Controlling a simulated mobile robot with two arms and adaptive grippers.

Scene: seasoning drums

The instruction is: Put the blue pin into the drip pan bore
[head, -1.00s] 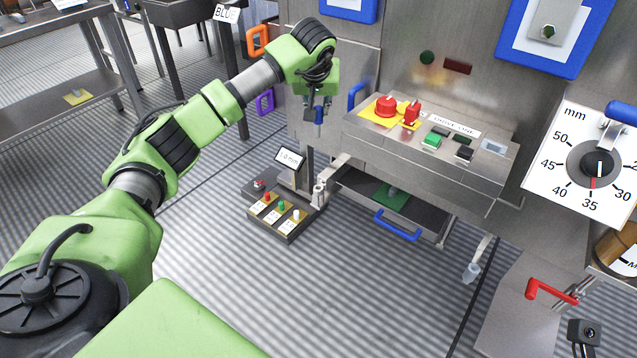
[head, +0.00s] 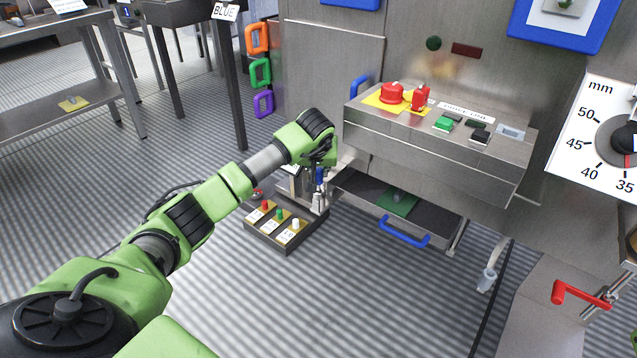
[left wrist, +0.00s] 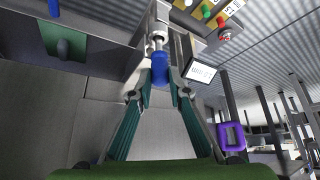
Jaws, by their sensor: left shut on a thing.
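The blue pin (head: 320,176) is upright between the fingers of my left gripper (head: 318,182), which is shut on it. In the left wrist view the blue pin (left wrist: 160,68) shows between the fingertips. Its far end is close to a silver metal collar (left wrist: 157,40). In the head view this silver fitting (head: 318,201) stands directly below the pin, on a bracket beside the dark drip pan (head: 430,224). I cannot tell whether the pin's tip is inside a bore; the opening is hidden. My right gripper is not in view.
A small box with coloured buttons (head: 284,228) stands on the floor beside the fitting. The control panel (head: 430,140) overhangs the pan. A blue handle (head: 403,234) is on the pan's front. A small display (left wrist: 201,71) stands close to the gripper. The floor in front is clear.

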